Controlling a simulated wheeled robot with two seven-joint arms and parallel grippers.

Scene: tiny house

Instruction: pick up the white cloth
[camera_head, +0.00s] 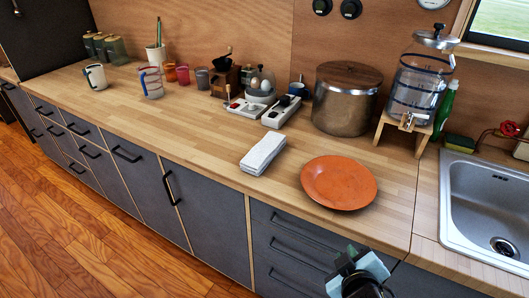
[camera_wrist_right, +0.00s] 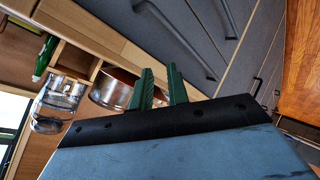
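The white cloth (camera_head: 263,153) is a folded, flat rectangular bundle lying on the wooden counter in the middle of the head view, left of an orange plate. My right gripper (camera_head: 355,264) is at the bottom of the head view, in front of the drawers and below the plate, well apart from the cloth. In the right wrist view its two green fingers (camera_wrist_right: 160,84) stand apart with a gap and nothing between them. I cannot make out the cloth in the wrist view. My left gripper is not in view.
The orange plate (camera_head: 339,182) lies right of the cloth. Behind stand a large pot (camera_head: 345,100), a glass dispenser (camera_head: 419,88) on a wooden stand and a white device (camera_head: 282,111). A sink (camera_head: 490,205) is at right. The counter left of the cloth is clear.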

